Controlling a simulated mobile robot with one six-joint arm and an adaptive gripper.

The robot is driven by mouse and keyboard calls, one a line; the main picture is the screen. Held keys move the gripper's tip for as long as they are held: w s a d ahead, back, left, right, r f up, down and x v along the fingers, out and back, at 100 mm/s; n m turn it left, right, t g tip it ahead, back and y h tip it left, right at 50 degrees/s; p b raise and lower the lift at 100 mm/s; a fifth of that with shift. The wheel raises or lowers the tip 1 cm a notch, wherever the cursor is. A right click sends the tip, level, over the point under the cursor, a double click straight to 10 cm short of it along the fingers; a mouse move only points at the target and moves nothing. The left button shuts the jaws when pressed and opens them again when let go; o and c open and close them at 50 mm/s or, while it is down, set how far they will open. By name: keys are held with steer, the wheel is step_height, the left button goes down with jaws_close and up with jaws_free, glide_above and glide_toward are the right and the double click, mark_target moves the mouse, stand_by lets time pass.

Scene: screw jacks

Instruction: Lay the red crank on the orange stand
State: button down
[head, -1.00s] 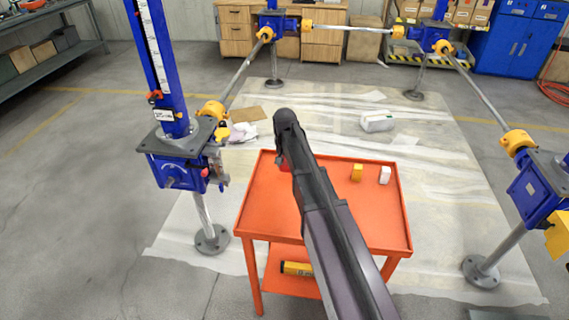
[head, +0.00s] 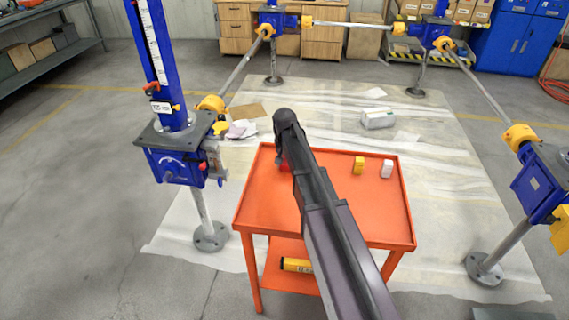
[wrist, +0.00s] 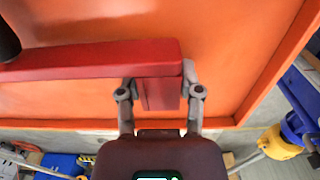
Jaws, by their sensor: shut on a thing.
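The red crank (wrist: 90,60) is a flat red bar with a black knob (wrist: 8,42) at its left end in the wrist view. My gripper (wrist: 158,85) is shut on the crank's right end, with one finger on each side of a red block below the bar. The orange stand (head: 330,222) is a tray-topped table with a raised rim; its orange surface (wrist: 235,35) lies behind the crank in the wrist view. In the head view my arm hides the gripper and most of the crank. I cannot tell whether the crank touches the stand.
A blue screw jack (head: 178,165) stands close on the left, another (head: 540,185) on the right. A yellow object (head: 296,265) lies on the lower shelf.

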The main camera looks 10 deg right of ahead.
steer(key=shift+f+b, duration=0.5)
stand_by(0.3)
steer(key=shift+c, duration=0.9)
jaws_free()
steer(key=shift+r, duration=0.15)
